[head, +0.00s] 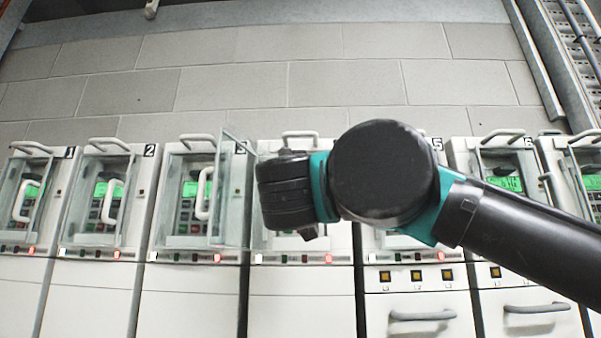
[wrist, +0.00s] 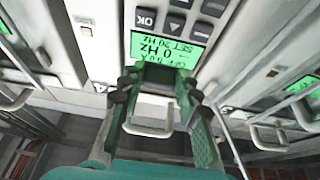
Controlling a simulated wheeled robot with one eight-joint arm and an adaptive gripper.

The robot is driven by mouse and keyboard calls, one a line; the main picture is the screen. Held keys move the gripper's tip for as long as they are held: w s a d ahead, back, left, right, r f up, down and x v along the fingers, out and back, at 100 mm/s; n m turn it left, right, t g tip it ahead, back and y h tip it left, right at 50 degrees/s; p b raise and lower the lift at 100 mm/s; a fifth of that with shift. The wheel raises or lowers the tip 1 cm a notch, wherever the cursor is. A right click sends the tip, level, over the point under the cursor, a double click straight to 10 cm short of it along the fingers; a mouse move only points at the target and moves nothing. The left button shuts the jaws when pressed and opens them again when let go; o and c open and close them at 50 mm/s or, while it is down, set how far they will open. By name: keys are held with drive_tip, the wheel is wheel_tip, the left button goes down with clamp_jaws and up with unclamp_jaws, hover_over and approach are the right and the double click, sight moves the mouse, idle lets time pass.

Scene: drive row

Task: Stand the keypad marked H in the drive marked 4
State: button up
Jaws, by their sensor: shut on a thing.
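My gripper (head: 288,190) is in front of the drive between those marked 3 and 5, taken as drive 4 (head: 341,240); its number is hidden behind my arm. In the wrist view, the two fingers of my gripper (wrist: 160,88) are shut on the top end of a grey keypad (wrist: 198,28). The keypad shows upside down, with dark buttons and a lit green display reading 0 HZ. No letter H can be made out. How deep the keypad sits in the drive cannot be told. A pale top handle (wrist: 150,129) shows between the fingers.
A transparent door (head: 235,190) stands out just left of my gripper. Drive 3 (head: 172,190) to the left and drive 6 (head: 462,160) to the right also hold panels close by. Drawer handles (head: 422,316) protrude below. A block wall (head: 240,85) is behind.

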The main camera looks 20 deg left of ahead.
drive_tip(key=o, duration=1.1)
drive_tip(key=shift+o, duration=0.2)
drive_tip(key=v, duration=1.2)
drive_tip(key=shift+s, duration=0.1)
